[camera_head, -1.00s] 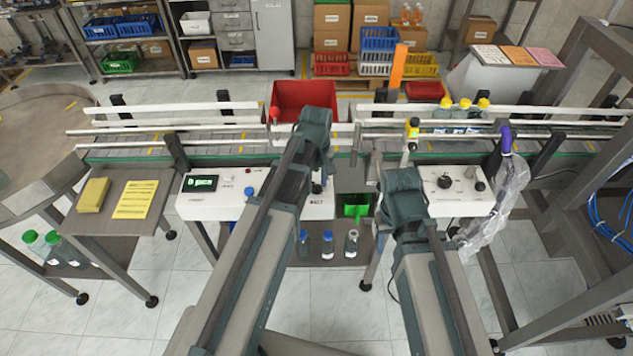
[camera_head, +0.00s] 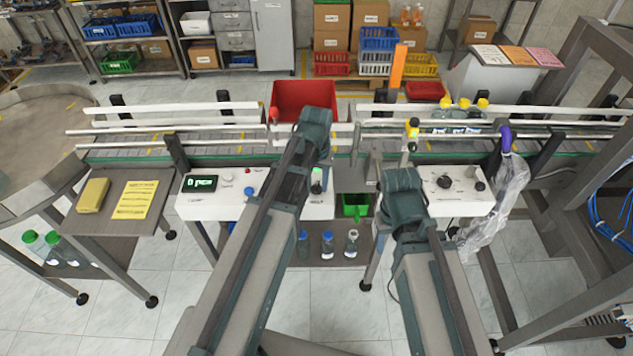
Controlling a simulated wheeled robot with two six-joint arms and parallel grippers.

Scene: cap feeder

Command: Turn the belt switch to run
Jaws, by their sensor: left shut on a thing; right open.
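My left arm reaches over the white control box (camera_head: 318,210) in the middle. Its gripper (camera_head: 313,172) is shut at the belt switch there, mostly hidden by my own arm, so the knob's angle cannot be read. A green light (camera_head: 317,180) shows on that box beside my arm. My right arm stands over the front of the conveyor (camera_head: 220,146), left of the right control box (camera_head: 462,204). Its gripper (camera_head: 402,180) is open, its fingers largely hidden by the wrist.
The left control box (camera_head: 212,206) has a display and a blue button. A red bin (camera_head: 305,92) stands behind the belt. Yellow-capped bottles (camera_head: 464,112) stand on the belt at right. A green bin (camera_head: 352,211) and several bottles (camera_head: 327,244) sit below. A clear plastic bag (camera_head: 508,190) hangs at right.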

